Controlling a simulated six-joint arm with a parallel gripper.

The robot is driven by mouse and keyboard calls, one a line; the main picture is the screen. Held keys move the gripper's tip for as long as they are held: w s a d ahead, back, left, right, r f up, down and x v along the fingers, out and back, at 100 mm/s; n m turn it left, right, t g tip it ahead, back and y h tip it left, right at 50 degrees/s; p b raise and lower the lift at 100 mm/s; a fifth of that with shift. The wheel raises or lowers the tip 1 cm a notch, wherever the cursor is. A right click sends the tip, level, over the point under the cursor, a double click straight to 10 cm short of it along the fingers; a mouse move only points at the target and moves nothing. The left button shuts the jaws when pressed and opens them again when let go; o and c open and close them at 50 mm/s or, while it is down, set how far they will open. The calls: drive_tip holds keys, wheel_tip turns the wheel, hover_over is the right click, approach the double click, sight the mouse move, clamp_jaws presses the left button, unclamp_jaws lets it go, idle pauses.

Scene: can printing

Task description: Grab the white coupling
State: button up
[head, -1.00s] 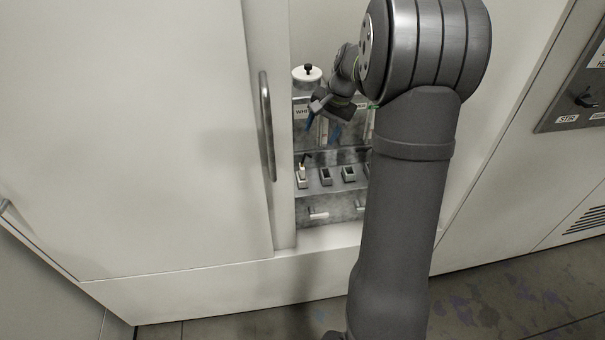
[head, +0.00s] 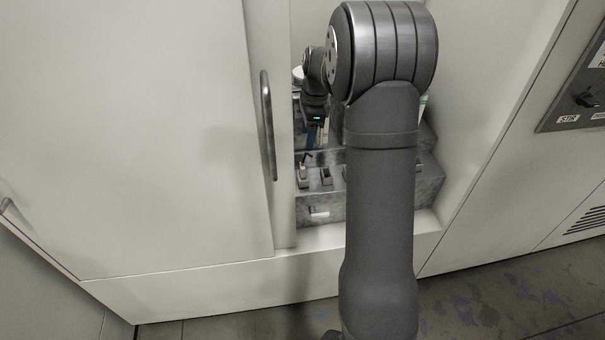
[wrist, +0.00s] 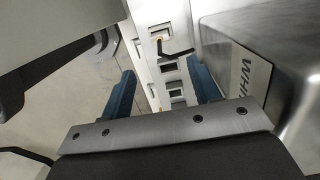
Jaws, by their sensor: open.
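The white coupling (head: 303,171), a small pale piece with a black lever, sits in the leftmost socket of the grey stepped rack. In the wrist view the coupling (wrist: 158,40) shows at the upper middle, with its black lever pointing right. My gripper (wrist: 163,90) has its two blue fingers spread wide, with nothing between them but the view of the rack beyond. In the head view my gripper (head: 312,137) hangs just above and behind the coupling, apart from it, fingers pointing down.
A steel container with a "WHI..." label (wrist: 250,75) stands close on the right in the wrist view. A cabinet door with a handle (head: 267,125) borders the opening's left.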

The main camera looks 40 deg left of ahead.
sight(302, 165)
drive_tip(key=f, duration=0.9)
drive_tip(key=s+a+f, duration=0.1)
drive_tip(key=f, duration=0.3)
drive_tip(key=shift+f, duration=0.3)
clamp_jaws()
